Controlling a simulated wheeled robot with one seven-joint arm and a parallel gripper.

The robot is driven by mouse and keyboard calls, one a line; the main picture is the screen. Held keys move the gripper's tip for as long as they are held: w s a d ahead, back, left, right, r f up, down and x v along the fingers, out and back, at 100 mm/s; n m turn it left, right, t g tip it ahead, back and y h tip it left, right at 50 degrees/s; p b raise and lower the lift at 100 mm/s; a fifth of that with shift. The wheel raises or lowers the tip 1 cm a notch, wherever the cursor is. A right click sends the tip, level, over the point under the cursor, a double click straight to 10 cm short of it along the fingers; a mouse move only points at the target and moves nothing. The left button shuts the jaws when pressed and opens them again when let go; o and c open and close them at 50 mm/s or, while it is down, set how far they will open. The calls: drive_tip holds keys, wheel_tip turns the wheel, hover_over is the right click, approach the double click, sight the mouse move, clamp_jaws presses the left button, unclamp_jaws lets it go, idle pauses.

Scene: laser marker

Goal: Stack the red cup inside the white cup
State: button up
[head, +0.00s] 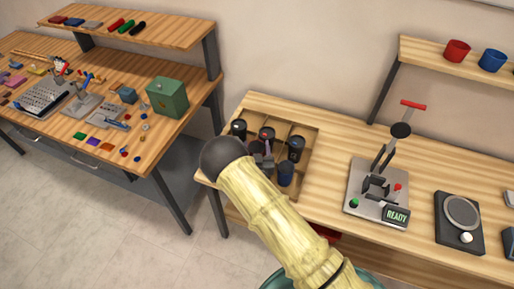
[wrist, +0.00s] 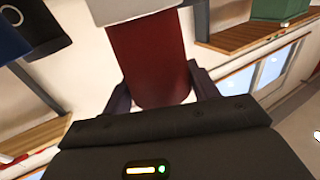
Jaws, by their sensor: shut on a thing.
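My gripper (wrist: 160,92) is shut on a red cup (wrist: 150,58), which sits between the two fingers in the wrist view. A pale, whitish thing (wrist: 130,8), perhaps the white cup, meets the far end of the red cup at the top edge. I cannot tell whether the red cup is inside it or only against it. In the head view my gripper (head: 262,153) is over the wooden tray (head: 303,178), and my arm hides part of it. A small red patch (head: 266,132) shows there among dark cups.
The tray holds a black cup (head: 296,148) and a dark blue cup (head: 286,174) close to my gripper. To the right stand a press with a READY display (head: 397,216) and a round-plated device (head: 461,212). Another red cup (head: 457,51) and a blue cup (head: 492,60) are on the shelf.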

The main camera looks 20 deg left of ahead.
drive_tip(key=shift+f+b, duration=0.7)
drive_tip(key=shift+f, duration=0.1)
drive_tip(key=o, duration=1.1)
wheel_tip(320, 180, up, 8)
drive_tip(key=p, duration=0.4)
drive_tip(key=shift+p, duration=0.3)
idle(0.4)
